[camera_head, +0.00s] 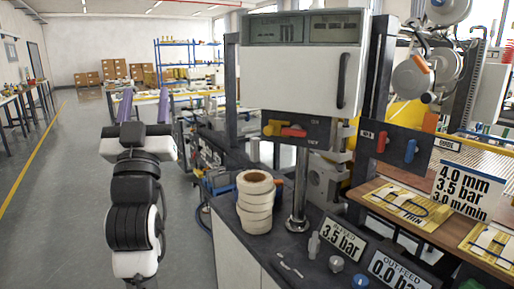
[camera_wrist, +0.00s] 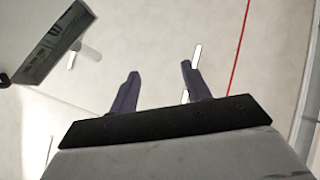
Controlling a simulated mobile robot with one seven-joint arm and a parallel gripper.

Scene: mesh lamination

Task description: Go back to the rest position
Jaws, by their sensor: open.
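My gripper (camera_head: 144,106) stands upright at the left of the head view, over the grey floor beside the bench. Its two purple fingers point up and are spread apart with nothing between them. In the wrist view the gripper (camera_wrist: 158,88) is also open and empty, set against a pale ceiling with strip lights. My arm is folded upward below it in the head view.
A lamination machine with a white cabinet (camera_head: 306,76) stands right of my arm. A stack of tape rolls (camera_head: 255,203) sits on the dark bench top (camera_head: 262,246). Pressure signs and knobs line the bench front. The floor (camera_head: 62,200) at left is clear.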

